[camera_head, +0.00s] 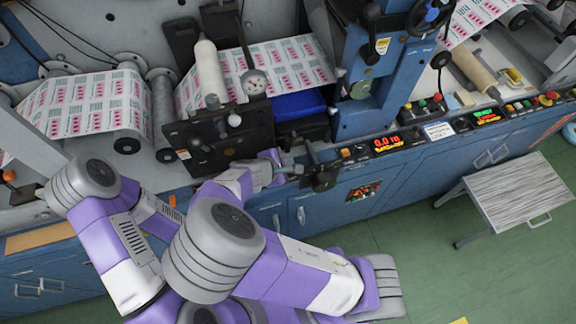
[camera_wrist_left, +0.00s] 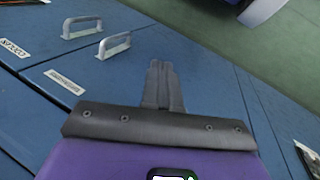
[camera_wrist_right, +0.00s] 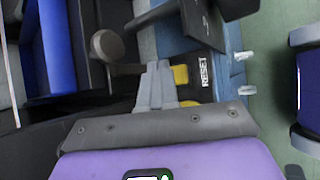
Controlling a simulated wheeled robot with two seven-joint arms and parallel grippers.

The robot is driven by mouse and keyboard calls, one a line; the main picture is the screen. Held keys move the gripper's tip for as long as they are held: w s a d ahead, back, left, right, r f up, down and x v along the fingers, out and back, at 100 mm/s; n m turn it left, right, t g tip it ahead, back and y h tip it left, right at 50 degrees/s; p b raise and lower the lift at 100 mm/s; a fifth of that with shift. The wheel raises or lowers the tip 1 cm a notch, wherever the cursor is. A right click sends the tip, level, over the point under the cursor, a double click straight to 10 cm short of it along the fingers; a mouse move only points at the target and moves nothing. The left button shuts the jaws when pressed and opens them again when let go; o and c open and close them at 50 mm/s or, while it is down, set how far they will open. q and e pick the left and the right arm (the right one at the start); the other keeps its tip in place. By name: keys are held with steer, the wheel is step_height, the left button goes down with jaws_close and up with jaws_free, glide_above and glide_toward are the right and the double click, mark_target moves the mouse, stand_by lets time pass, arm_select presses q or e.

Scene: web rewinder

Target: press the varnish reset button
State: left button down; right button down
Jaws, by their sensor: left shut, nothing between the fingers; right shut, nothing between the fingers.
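In the right wrist view a white RESET label (camera_wrist_right: 205,75) stands on a dark plate, with yellow parts (camera_wrist_right: 181,75) beside it, partly covered by my fingers. Which of these is the button itself I cannot tell. My right gripper (camera_wrist_right: 160,68) is shut and empty, its tips over or against the yellow parts; contact cannot be judged. In the head view the right gripper (camera_head: 288,169) is at the machine's front edge, left of a dark bracket (camera_head: 321,172). My left gripper (camera_wrist_left: 161,68) is shut and empty in front of the blue cabinet (camera_wrist_left: 190,55).
A round grey knob (camera_wrist_right: 107,45) stands left of the right fingertips. The control panel with red displays (camera_head: 387,143) runs along the machine's front to the right. A grey-topped stool (camera_head: 520,190) stands on the green floor. Cabinet handles (camera_wrist_left: 114,45) stick out near the left gripper.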

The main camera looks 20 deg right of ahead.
steer(key=shift+r+p, duration=2.05)
steer(key=shift+r, duration=0.4)
